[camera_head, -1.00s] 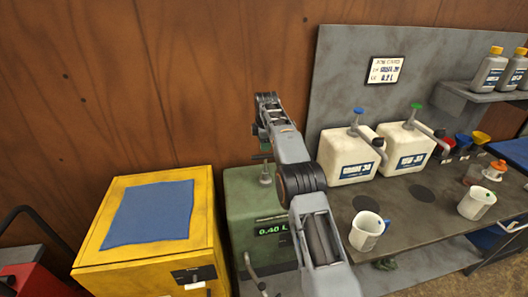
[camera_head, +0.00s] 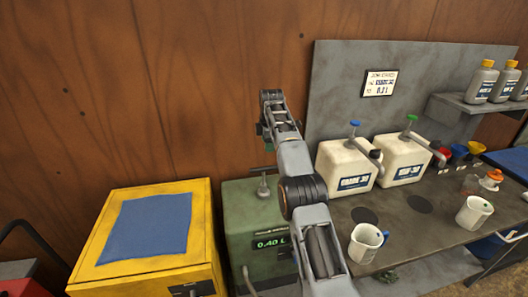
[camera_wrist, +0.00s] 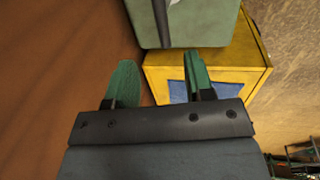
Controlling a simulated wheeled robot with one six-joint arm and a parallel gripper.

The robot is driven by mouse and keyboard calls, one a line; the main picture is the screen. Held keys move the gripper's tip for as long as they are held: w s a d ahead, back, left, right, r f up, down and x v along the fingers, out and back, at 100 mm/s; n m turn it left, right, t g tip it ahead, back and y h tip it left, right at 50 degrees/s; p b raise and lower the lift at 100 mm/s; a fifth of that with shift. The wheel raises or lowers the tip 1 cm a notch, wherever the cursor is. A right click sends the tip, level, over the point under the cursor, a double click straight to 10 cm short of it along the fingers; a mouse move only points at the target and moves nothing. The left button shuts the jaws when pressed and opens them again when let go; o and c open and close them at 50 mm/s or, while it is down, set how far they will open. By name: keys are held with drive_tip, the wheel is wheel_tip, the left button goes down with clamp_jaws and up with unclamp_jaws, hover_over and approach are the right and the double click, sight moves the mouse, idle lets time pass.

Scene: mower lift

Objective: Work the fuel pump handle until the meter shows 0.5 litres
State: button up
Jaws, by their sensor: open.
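The fuel pump is a green box (camera_head: 242,222) between the yellow cabinet and the bench. Its meter (camera_head: 271,241) reads 0.40 L. Its grey T-shaped handle (camera_head: 263,187) stands up from the top, and no finger touches it in the head view. My gripper (camera_head: 266,132) is above the handle, near the wooden wall, partly hidden by my arm. In the wrist view its two green fingers (camera_wrist: 160,82) are spread with nothing between them. The green box (camera_wrist: 185,28) shows beyond the fingertips, with a dark bar crossing it.
A yellow cabinet (camera_head: 205,262) with a blue cloth (camera_head: 148,222) stands left of the pump. The grey bench (camera_head: 425,232) at right holds two white canisters (camera_head: 345,168), mugs (camera_head: 367,243) and funnels. A red object (camera_head: 35,285) is at lower left. The wooden wall is close behind.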

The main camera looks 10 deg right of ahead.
sight(264, 172)
drive_tip(key=w+f, duration=0.1)
drive_tip(key=f, duration=0.8)
drive_tip(key=w+f, duration=0.1)
drive_tip(key=f, duration=0.3)
drive_tip(key=shift+w+a+f, duration=0.1)
drive_tip(key=shift+w+f, duration=0.2)
drive_tip(key=shift+w, duration=0.05)
drive_tip(key=shift+c, duration=0.3)
clamp_jaws()
